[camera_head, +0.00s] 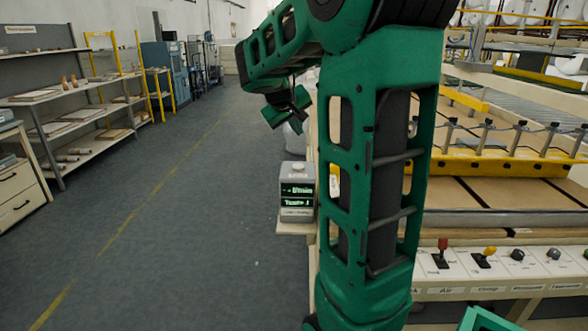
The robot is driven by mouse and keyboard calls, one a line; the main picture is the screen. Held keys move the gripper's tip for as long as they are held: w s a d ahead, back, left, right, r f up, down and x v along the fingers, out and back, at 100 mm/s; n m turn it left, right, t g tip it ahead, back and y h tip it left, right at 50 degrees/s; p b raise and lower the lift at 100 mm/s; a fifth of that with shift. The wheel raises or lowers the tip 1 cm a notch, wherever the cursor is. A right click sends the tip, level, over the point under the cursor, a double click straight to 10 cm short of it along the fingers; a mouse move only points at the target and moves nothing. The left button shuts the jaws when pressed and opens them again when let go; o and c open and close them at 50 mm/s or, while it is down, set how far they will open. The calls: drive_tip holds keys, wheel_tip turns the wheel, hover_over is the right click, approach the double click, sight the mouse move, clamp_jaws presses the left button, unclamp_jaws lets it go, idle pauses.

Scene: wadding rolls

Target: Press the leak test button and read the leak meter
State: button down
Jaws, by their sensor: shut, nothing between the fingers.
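The leak meter (297,198) is a small grey box on a little shelf at the machine's left side. It has two dark display lines with green text. The upper line seems to read "-- l/min" and the lower line is too small to read surely. A pale round button (299,167) sits on top of the box. My gripper (284,118) is shut and empty, above and slightly left of the box, apart from the button. My green arm hides part of the machine right of the meter.
A control panel (500,262) with red, yellow and dark levers and knobs runs along the machine's front at right. The machine bed has a yellow rail (490,163) with clamps. Shelves (75,140) stand at left. The grey floor between is clear.

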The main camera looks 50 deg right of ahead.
sight(297, 167)
drive_tip(key=shift+f, duration=4.4)
drive_tip(key=shift+f, duration=0.1)
drive_tip(key=shift+f, duration=0.25)
drive_tip(key=shift+f, duration=0.5)
drive_tip(key=shift+r, duration=0.95)
drive_tip(key=shift+r, duration=0.1)
drive_tip(key=shift+r, duration=2.4)
